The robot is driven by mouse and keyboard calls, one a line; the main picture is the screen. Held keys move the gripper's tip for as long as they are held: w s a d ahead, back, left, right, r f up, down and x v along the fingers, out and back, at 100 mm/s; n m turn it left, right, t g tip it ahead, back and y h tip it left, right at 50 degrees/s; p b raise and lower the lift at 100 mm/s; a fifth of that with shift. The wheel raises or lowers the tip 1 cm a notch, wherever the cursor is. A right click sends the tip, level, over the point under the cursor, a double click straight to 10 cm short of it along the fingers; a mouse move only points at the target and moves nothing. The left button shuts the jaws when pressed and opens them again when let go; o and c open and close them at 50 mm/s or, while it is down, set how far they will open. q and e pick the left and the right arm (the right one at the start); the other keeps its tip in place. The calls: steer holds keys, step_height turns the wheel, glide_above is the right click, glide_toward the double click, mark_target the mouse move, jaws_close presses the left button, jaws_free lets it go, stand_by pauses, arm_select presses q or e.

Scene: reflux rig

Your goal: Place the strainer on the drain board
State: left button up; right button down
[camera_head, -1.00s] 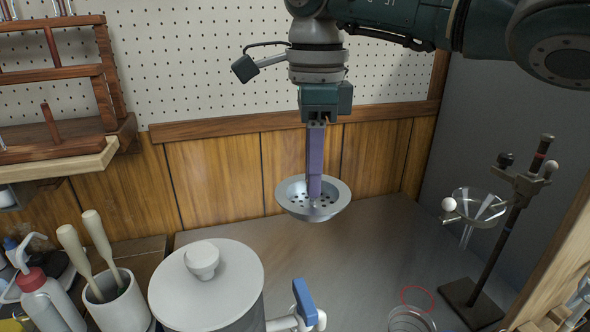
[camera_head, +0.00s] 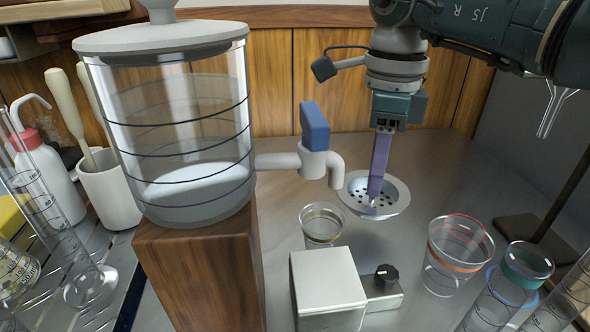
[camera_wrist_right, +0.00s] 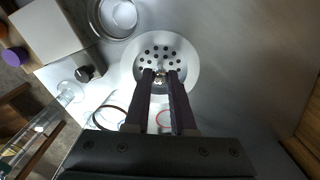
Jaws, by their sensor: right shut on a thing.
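The strainer (camera_head: 388,203) is a shallow metal bowl with round holes and a small centre knob. My right gripper (camera_head: 375,192) points down with its purple fingers shut on that knob. In the right wrist view the strainer (camera_wrist_right: 185,63) lies under the fingertips of the right gripper (camera_wrist_right: 160,78). It looks level and above the grey counter; I cannot tell the exact gap. My left gripper is not in view.
A lidded glass tank (camera_head: 180,130) with a blue-handled tap (camera_head: 315,128) stands on a wooden block (camera_head: 200,275), left of the strainer. A beaker (camera_head: 323,225), a hotplate-like box (camera_head: 328,285) and a red-ringed beaker (camera_head: 455,255) stand close by. The counter behind is clear.

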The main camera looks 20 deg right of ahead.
mark_target(372, 199)
step_height(372, 199, down, 5)
steer(key=b, duration=0.4)
steer(key=shift+r, duration=0.15)
steer(key=c, duration=0.8)
jaws_free()
steer(key=shift+o, duration=0.2)
